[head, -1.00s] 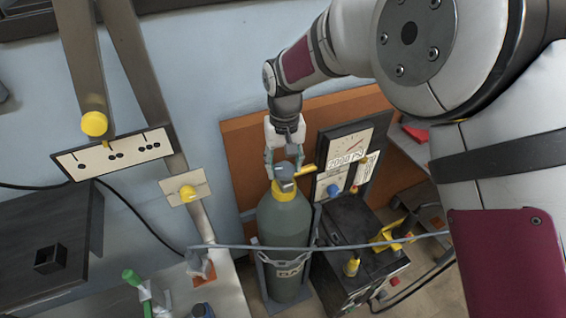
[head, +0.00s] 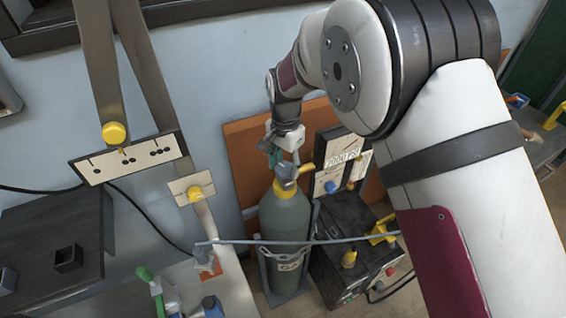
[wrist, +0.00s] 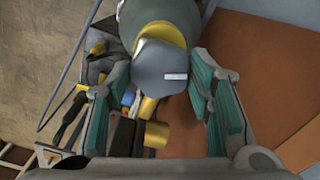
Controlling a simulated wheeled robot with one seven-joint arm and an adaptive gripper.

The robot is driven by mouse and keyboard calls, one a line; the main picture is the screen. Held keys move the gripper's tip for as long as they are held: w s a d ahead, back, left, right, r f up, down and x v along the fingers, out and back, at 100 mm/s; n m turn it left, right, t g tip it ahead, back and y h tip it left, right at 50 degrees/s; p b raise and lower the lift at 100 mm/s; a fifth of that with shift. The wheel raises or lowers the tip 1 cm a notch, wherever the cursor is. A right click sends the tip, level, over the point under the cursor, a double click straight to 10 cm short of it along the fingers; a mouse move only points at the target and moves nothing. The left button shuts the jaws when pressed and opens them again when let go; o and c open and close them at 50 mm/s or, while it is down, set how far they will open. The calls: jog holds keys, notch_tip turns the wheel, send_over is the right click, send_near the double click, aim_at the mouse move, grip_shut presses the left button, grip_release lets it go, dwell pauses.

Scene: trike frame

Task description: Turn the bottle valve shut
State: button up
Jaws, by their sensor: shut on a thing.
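The grey-green gas bottle (head: 285,222) stands upright in a stand, with a yellow collar at its neck. Its grey valve knob (head: 286,172) sits on top; the wrist view shows the knob (wrist: 163,68) from above, with a short white mark on it. My gripper (head: 283,160) reaches down over the knob from above. In the wrist view my gripper's green-padded fingers (wrist: 158,76) stand on either side of the knob, shut on it. A yellow outlet piece (wrist: 155,138) sticks out from the valve. The far finger is partly hidden in the head view.
A black machine with a gauge panel (head: 340,157) stands close right of the bottle. An orange-brown board (head: 240,150) is behind. A bench with a green-handled tool (head: 144,275) is at left.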

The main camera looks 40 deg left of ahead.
aim_at(285, 168)
jog(key=shift+m+p, duration=0.65)
jog(key=shift+m, duration=1.45)
jog(key=o, duration=1.2)
jog(key=shift+c, duration=0.2)
notch_tip(285, 168, up, 12)
